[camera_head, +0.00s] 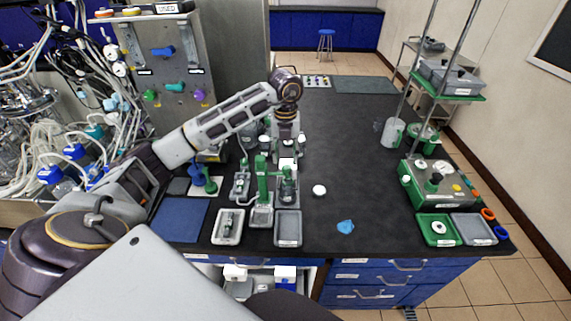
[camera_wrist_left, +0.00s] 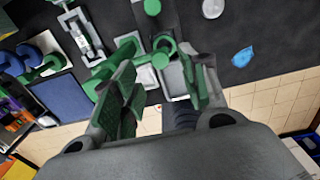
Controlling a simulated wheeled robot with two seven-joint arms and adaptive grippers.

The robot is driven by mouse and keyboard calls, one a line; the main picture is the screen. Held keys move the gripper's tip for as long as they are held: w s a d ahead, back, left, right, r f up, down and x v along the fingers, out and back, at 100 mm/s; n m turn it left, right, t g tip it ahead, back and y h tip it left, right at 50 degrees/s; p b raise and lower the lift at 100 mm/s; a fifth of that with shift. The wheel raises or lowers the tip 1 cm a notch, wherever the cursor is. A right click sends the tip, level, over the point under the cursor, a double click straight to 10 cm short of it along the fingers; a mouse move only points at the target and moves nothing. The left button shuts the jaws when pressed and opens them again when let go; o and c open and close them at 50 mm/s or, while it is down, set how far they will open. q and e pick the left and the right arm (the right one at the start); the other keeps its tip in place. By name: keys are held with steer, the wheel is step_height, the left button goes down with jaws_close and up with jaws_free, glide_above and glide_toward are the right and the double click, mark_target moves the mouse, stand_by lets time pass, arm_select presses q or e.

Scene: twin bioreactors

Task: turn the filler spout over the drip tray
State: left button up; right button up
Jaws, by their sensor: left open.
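The green filler (camera_head: 262,182) stands near the front of the dark bench, with an upright post and a short spout arm reaching right at its top. A small tray (camera_head: 262,216) sits at its foot, and a flat grey tray (camera_head: 288,230) lies just right of that. I cannot tell which is the drip tray. My left gripper (camera_head: 287,158) points down above and beside the spout. In the left wrist view its fingers (camera_wrist_left: 158,58) are apart, with green parts of the filler showing between and beyond them. Contact cannot be told. My right gripper is not in view.
A tray with a metal part (camera_head: 228,226) and a blue mat (camera_head: 181,220) lie to the left. A white round piece (camera_head: 319,190) and a blue crumpled piece (camera_head: 345,227) lie to the right. A green-based device (camera_head: 438,186) stands at the right edge.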

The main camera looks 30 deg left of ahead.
mark_target(285, 167)
arm_select(q)
steer(key=shift+f+p, duration=0.35)
steer(key=shift+f, duration=2.15)
steer(key=shift+c, duration=0.4)
jaws_close()
